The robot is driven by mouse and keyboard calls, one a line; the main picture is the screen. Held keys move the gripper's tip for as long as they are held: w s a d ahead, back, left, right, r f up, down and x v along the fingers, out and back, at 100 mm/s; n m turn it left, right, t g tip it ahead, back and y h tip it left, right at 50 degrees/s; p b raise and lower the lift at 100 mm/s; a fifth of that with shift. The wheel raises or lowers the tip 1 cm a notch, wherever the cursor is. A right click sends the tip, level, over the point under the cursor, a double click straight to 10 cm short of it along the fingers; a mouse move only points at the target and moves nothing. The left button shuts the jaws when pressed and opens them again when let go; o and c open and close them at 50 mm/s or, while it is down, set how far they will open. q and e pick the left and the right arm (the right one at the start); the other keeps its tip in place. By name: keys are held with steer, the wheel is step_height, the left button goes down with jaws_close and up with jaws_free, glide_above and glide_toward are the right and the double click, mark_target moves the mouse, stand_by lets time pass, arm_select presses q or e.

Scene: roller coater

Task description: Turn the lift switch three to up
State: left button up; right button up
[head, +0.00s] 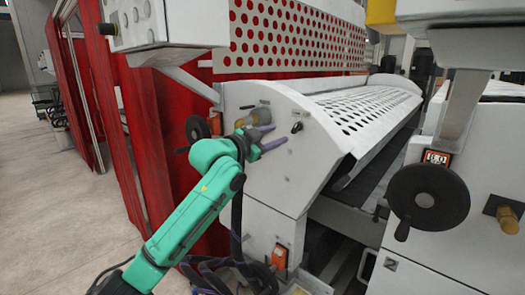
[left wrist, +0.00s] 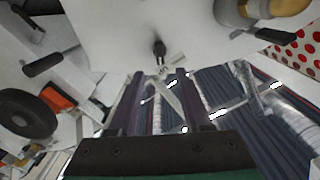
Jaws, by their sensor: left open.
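A small black switch (head: 296,127) sticks out of the white side panel of the roller coater (head: 318,150). Its lever looks tilted in the head view. My left gripper (head: 279,133) is open and empty, its two purple fingers pointing at the panel just left of the switch. In the left wrist view the switch (left wrist: 160,47) stands ahead of the gap between the fingertips of my left gripper (left wrist: 159,76), not between them. A small label beside the switch is too blurred to read. My right gripper is not in view.
A brass-coloured knob (head: 260,116) sits on the panel close to my left gripper. A black handwheel (head: 198,129) is left of it. A larger handwheel (head: 428,196) stands at the right. A red curtain (head: 150,110) hangs behind my arm; open floor (head: 45,200) lies at the left.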

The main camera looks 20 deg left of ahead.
arm_select(q)
steer(key=b+v, duration=0.1)
steer(key=v, duration=0.4)
steer(key=shift+s, duration=0.2)
